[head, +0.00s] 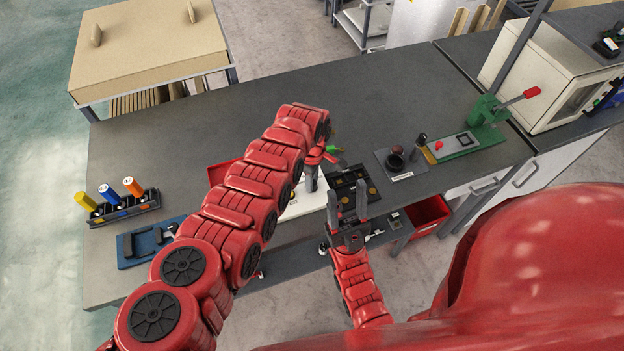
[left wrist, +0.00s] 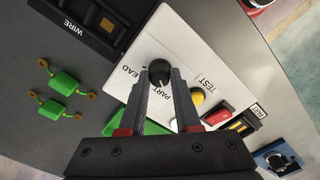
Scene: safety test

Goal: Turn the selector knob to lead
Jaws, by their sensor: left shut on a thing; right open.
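The black round selector knob (left wrist: 158,69) stands on a white panel (left wrist: 185,50) in the left wrist view. The panel carries the words LEAD, PART and TEST near the knob. A small light mark shows on the knob, but its exact direction is hard to tell. My left gripper (left wrist: 161,77) is shut on the knob, one finger on each side. In the head view my left gripper (head: 312,178) points down at the white panel (head: 303,203), and my arm hides the knob. My right gripper (head: 348,203) is open and empty in front of the dark tray.
A yellow button (left wrist: 196,96) and a red switch (left wrist: 217,114) sit near the knob. Green parts with wire leads (left wrist: 64,81) lie beside the panel. A dark tray (head: 343,179) is right of the panel. A green press (head: 485,115) stands farther right.

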